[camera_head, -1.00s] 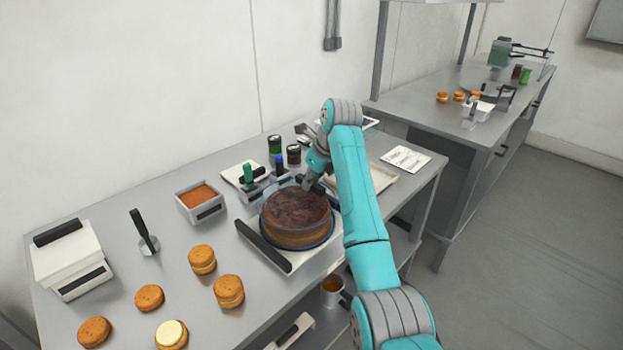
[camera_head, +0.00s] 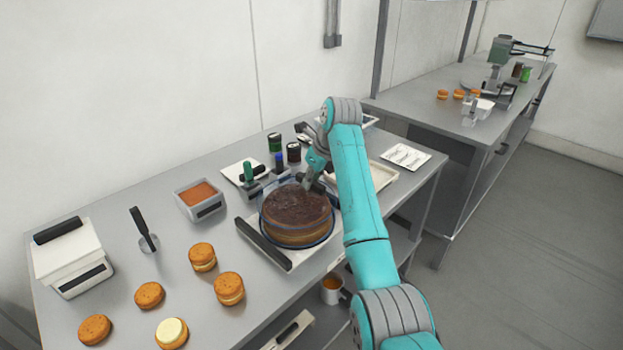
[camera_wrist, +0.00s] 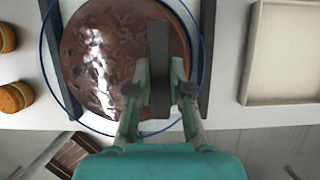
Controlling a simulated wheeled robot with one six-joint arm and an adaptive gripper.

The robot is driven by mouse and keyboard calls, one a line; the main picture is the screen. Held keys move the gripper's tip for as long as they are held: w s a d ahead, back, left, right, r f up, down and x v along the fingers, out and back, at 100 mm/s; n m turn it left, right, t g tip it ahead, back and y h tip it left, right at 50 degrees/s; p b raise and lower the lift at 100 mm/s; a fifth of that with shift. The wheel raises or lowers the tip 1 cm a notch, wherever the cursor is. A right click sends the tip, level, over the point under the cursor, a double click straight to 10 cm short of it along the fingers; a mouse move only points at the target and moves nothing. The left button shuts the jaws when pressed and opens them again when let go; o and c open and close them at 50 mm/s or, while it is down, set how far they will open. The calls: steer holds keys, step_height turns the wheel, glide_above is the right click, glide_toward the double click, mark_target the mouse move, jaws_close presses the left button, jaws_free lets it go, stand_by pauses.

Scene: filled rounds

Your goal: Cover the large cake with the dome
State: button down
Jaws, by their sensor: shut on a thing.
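The large brown cake (camera_head: 297,213) sits on a white board (camera_head: 292,262) with dark bars along its sides. A clear dome (camera_head: 290,247) shows mainly by its blue rim, which circles the cake in the head view. The rim also surrounds the cake in the wrist view (camera_wrist: 103,131), with a gap at the side. My gripper (camera_head: 313,184) is above the cake's back right, shut on the dome's dark handle (camera_wrist: 158,50). I cannot tell whether the rim touches the board.
Several small round cakes (camera_head: 229,289) and a scale (camera_head: 70,258) are at the left. A container with orange-brown filling (camera_head: 200,197) and several jars (camera_head: 275,143) stand behind the board. A shallow tray (camera_wrist: 283,50) lies to the right.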

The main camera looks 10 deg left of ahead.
steer(key=shift+f, duration=0.1)
steer(key=c, duration=0.5)
jaws_free()
steer(key=shift+r, duration=3.5)
